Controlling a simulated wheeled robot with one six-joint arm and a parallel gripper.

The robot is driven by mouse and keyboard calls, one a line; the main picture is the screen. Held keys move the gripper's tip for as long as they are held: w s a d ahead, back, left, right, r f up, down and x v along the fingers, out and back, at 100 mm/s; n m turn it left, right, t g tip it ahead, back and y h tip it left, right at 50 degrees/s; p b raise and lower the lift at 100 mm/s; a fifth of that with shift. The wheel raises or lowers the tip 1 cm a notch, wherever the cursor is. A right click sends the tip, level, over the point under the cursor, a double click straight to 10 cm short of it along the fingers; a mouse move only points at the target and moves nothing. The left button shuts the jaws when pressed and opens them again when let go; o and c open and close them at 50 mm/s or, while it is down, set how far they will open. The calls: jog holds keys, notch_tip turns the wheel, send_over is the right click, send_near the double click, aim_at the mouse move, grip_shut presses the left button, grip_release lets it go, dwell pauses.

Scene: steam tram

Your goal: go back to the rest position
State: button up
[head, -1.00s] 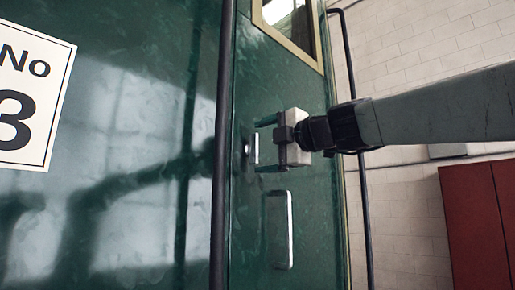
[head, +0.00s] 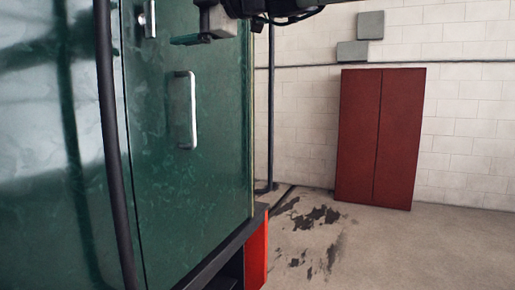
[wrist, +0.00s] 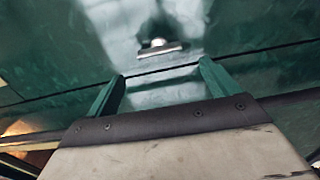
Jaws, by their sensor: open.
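My gripper (head: 190,38) shows at the top edge of the head view, partly cut off, in front of the green tram door (head: 215,165). In the wrist view its two green fingers (wrist: 161,72) stand wide apart with nothing between them. A small metal latch handle (head: 149,18) on the door is to the left of my gripper in the head view. In the wrist view the latch handle (wrist: 160,48) lies ahead, beyond the fingertips and apart from them. The door looks shut.
A long upright grab handle (head: 187,110) is fixed lower on the door. A dark vertical rail (head: 110,150) stands to its left. A red cabinet (head: 380,138) stands against the pale brick wall. The stained floor (head: 375,245) before it is clear.

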notch_tip(320, 180, down, 13)
jog(key=s+d+m+g+h, duration=0.2)
jog(key=m+g+h, duration=0.15)
jog(key=m, duration=0.55)
jog(key=s+d+f+m+h, duration=0.3)
jog(key=d+f+m+h, duration=0.2)
jog(key=d+f+m, duration=0.55)
jog(key=s+d+f+m+h, duration=0.2)
jog(key=s+d+f+m, duration=0.2)
jog(key=d, duration=0.7)
jog(key=s+d+f+m+g+h, duration=0.1)
jog(key=s+d+f+m+h, duration=0.2)
jog(key=s+d+f, duration=0.6)
jog(key=s+d+f+m+h, duration=0.3)
jog(key=s+d+f+m, duration=0.2)
jog(key=d+f, duration=0.6)
jog(key=shift+s+d+f, duration=0.3)
jog(key=shift+s+d, duration=0.35)
jog(key=shift+d, duration=0.15)
jog(key=shift+m+h, duration=0.25)
jog(key=shift+c, duration=0.4)
